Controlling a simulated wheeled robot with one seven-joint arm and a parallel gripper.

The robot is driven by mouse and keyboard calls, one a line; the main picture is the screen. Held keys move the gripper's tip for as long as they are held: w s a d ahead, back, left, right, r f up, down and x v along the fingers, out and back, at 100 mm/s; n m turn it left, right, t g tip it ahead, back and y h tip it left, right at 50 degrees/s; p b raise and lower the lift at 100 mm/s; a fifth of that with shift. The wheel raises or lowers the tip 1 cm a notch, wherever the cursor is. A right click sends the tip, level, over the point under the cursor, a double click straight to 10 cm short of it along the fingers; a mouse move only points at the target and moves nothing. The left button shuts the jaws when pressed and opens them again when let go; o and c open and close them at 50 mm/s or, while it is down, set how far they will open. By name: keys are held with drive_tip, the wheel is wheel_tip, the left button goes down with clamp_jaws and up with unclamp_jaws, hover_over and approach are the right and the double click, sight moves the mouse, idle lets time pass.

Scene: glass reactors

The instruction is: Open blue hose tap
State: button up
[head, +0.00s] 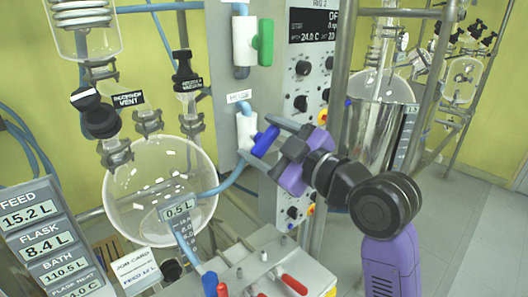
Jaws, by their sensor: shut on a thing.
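The hose tap is a white valve body (245,129) under a label reading like "HOSE", on the grey panel in the head view. Its blue handle (265,140) sits on the right side of the body and slants, upper end to the right. My gripper (259,137) reaches in from the right with its dark fingers above and below the blue handle, shut on it. Part of the handle is hidden by the fingers. A blue hose (238,176) curves from below the tap towards the round glass flask (150,185).
Above is another white tap with an upright green handle (265,42). A control panel with knobs (303,100) stands behind my gripper.

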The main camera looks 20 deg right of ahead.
drive_tip(key=n+b, duration=0.4)
drive_tip(key=shift+a+f+n, duration=0.1)
drive_tip(key=shift+f+n, duration=0.2)
drive_tip(key=shift+f, duration=0.05)
drive_tip(key=shift+s+a+f+n+b, duration=0.1)
drive_tip(key=shift+n+b, duration=2.1)
drive_tip(key=shift+n, duration=0.4)
drive_tip(key=o, duration=1.4)
drive_tip(key=shift+s, duration=0.1)
drive_tip(key=v, duration=0.7)
drive_tip(key=shift+s, duration=0.25)
